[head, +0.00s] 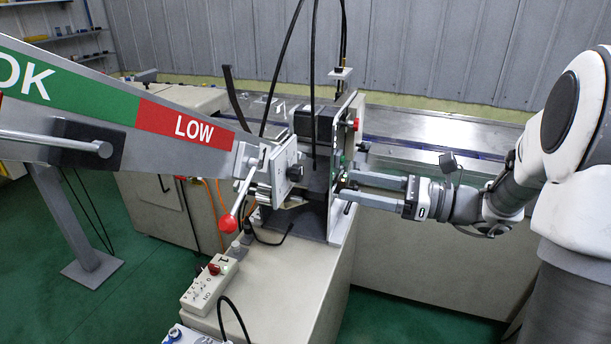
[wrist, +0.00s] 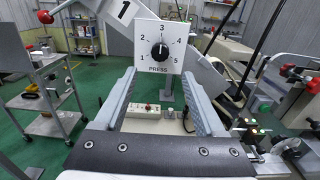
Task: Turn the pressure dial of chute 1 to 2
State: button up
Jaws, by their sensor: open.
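The pressure dial (wrist: 160,51) is a round black knob on a white plate (wrist: 147,28) marked 1 to 5 and PRESS, upright ahead in the wrist view. Its white pointer appears to point up, at 3. A sign with a 1 (wrist: 124,11) shows behind it at the upper left. My gripper (wrist: 159,78) is open, its two grey fingers either side of the dial's lower part in the picture, with nothing between them. I cannot tell whether they touch the plate. In the head view my gripper (head: 347,188) reaches left to the machine; the dial face is not visible there.
A sloping chute with green OK and red LOW (head: 193,127) bands stands at the left. A red-knobbed lever (head: 228,223) and a switch box (head: 209,284) are near the machine. Black cables (head: 313,90) hang above it. A long metal bench (head: 440,128) runs behind.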

aim_at(301, 175)
jog(key=x, duration=1)
jog(key=shift+w+a+f, duration=0.1)
jog(key=shift+a, duration=0.15)
grip_shut()
